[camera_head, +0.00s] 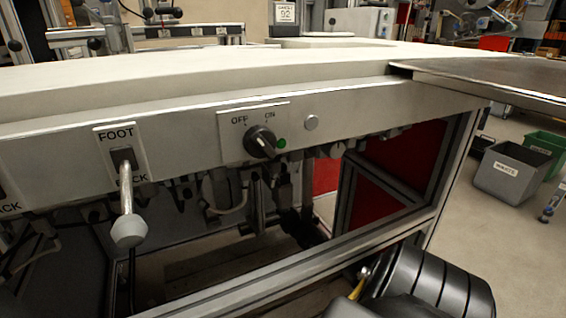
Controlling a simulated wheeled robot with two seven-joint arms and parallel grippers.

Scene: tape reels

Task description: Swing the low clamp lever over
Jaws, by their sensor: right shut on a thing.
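My right gripper (360,277) is at the lower right, beside the black rounded part of my right arm. It is shut on a yellow lever (356,287), low down by the machine's lower frame. Only a short piece of the lever shows, and my arm and the frame's edge hide the rest. A second lever (127,205), a metal rod with a grey knob, hangs down from the panel marked FOOT at the left, with no gripper on it. My left gripper is not in view.
The long white machine table (200,70) spans the view above. A black rotary switch (260,142) marked OFF and ON sits on its front. A metal frame rail (300,270) runs below it. Grey (508,172) and green (546,150) bins stand on the floor at right.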

